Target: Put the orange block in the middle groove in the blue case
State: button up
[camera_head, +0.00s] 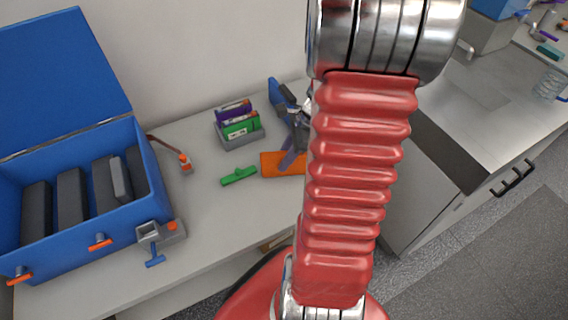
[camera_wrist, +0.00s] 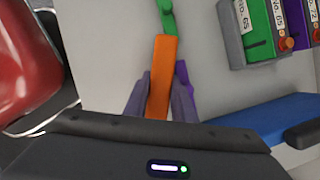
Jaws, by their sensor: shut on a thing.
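The orange block (camera_head: 283,164) lies on or just above the grey bench, right of the open blue case; I cannot tell whether it touches the bench. My gripper (camera_head: 291,158) is over it, partly hidden behind my red arm. In the wrist view, the two grey-purple fingers of my gripper (camera_wrist: 161,85) are closed on both sides of the orange block (camera_wrist: 163,65). The blue case (camera_head: 85,255) stands at the left with its lid up. Inside are upright dark grey pieces with grooves between them; a lighter grey piece stands among those at the right.
A grey holder (camera_head: 241,138) with purple and green blocks stands behind the orange block. A green piece (camera_head: 238,176) lies left of it. A cable with an orange plug (camera_head: 185,163) lies near the case. A grey clamp-like part (camera_head: 160,235) sits at the case's front right corner.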

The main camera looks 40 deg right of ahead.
grip_shut()
jog(key=shift+r, duration=0.1)
notch_tip(320, 180, up, 10)
jog(key=shift+r, duration=0.15)
dwell(0.4)
jog(key=shift+s, duration=0.15)
dwell(0.7)
